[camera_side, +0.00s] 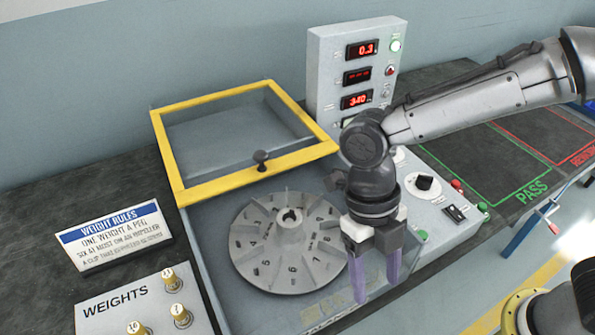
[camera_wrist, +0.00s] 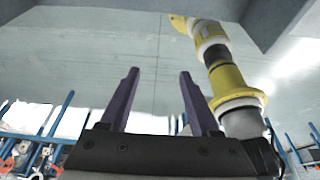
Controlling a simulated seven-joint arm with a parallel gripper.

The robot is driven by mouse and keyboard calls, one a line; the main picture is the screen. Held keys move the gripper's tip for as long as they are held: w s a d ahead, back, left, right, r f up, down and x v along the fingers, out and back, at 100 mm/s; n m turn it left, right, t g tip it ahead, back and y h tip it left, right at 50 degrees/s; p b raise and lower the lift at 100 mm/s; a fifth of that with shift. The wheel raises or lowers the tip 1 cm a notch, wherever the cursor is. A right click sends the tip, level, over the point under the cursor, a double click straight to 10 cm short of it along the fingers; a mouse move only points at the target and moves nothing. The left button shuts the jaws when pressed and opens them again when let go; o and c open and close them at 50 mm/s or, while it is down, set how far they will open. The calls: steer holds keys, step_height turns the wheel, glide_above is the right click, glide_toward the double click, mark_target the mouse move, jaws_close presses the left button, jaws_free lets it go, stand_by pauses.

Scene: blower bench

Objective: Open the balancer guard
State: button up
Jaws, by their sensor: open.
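The balancer guard (camera_side: 261,171) is a clear cover with a yellow frame and a dark knob (camera_side: 261,158) on its front bar. I cannot tell from this angle whether the guard is fully down. My gripper (camera_side: 376,285) has two purple fingers, apart and empty, pointing down at the right front of the guard box, to the right of and below the knob. In the wrist view my open fingers (camera_wrist: 158,75) hold nothing; guard and knob are not recognisable there.
A control box with red displays (camera_side: 355,65) stands behind, and a panel with a black dial (camera_side: 424,186) lies right of the guard. A weights board (camera_side: 140,305) with brass weights and a rules sign (camera_side: 114,238) are at left. The green PASS area (camera_side: 480,165) is clear.

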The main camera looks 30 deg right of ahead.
steer(key=shift+o, duration=0.4)
step_height(320, 180, up, 5)
steer(key=shift+r, duration=0.2)
steer(key=w+f+m+t+h, duration=0.35)
steer(key=w+t+h, duration=0.5)
steer(key=w, duration=0.75)
steer(key=w+a+r+m+t+h, duration=0.3)
steer(key=w+a+r+m+t, duration=0.1)
steer(key=w+a+t, duration=0.6)
glide_toward(263, 149)
steer(key=shift+g, duration=0.35)
steer(key=x, duration=1.1)
steer(key=shift+w+r, duration=0.15)
steer(key=shift+w, duration=0.15)
jaws_close()
